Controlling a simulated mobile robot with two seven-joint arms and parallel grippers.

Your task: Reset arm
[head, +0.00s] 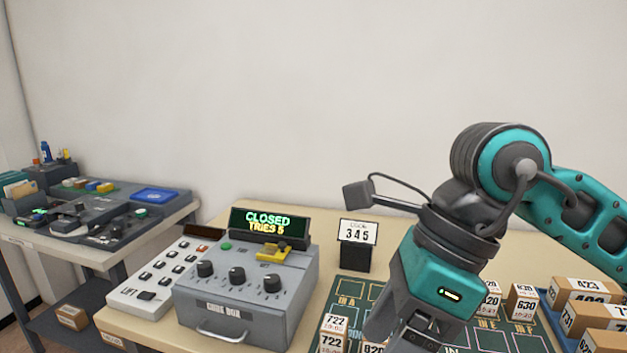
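My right arm comes in from the right, and its teal and grey gripper (408,335) points down over the dark marked mat at the bottom. The fingertips run to the lower edge of the picture, so their opening is not clear. My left gripper is not in view. The grey code box (245,300) stands on the table to the left of my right gripper, apart from it. Its display (268,223) reads CLOSED, TRIES 5.
Numbered boxes (522,303) stand on the mat around my gripper, and more boxes (585,290) fill a blue tray at right. A keypad (160,275) lies left of the code box. A second table (85,250) stands far left.

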